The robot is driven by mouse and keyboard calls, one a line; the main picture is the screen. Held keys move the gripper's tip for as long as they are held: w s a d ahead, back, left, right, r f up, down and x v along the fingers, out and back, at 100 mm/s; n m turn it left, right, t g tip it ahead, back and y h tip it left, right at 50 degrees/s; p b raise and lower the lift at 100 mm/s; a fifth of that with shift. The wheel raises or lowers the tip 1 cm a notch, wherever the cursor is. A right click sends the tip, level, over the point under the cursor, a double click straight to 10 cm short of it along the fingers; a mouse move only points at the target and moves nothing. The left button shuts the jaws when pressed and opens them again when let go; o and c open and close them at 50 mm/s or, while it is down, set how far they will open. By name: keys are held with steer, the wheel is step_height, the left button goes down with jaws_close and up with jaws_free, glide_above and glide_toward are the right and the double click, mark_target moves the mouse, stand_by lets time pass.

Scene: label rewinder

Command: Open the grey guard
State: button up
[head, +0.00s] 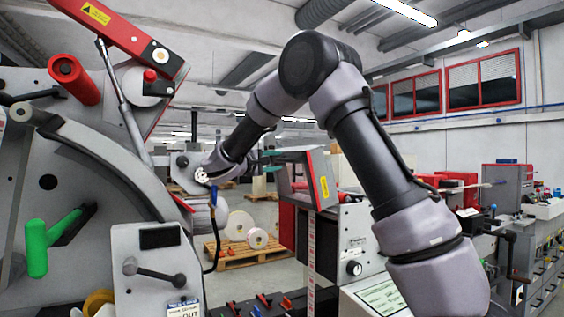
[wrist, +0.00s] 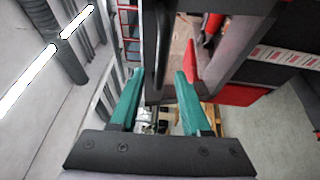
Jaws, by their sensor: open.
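The grey guard (head: 292,156) is a grey frame with a red side plate bearing a yellow label, on the machine right of the picture's middle in the head view. In the wrist view its dark grey frame (wrist: 228,45) fills the top right. My gripper (head: 271,162) is at the guard's left end, coming from the left. In the wrist view my gripper (wrist: 158,102) has its two teal fingers apart. A dark upright bar (wrist: 160,45) shows between the fingers; whether they touch it I cannot tell. The guard looks lowered.
A large grey machine (head: 110,170) with a green handle (head: 40,245) and a red arm (head: 120,35) stands close on the left. A control box (head: 355,240) with a black knob is below right of the guard. A pallet (head: 245,252) with white rolls lies behind.

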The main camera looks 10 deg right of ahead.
mark_target(283, 160)
steer(key=shift+x, duration=2.35)
steer(key=shift+c, duration=0.4)
jaws_close()
steer(key=shift+d, duration=0.1)
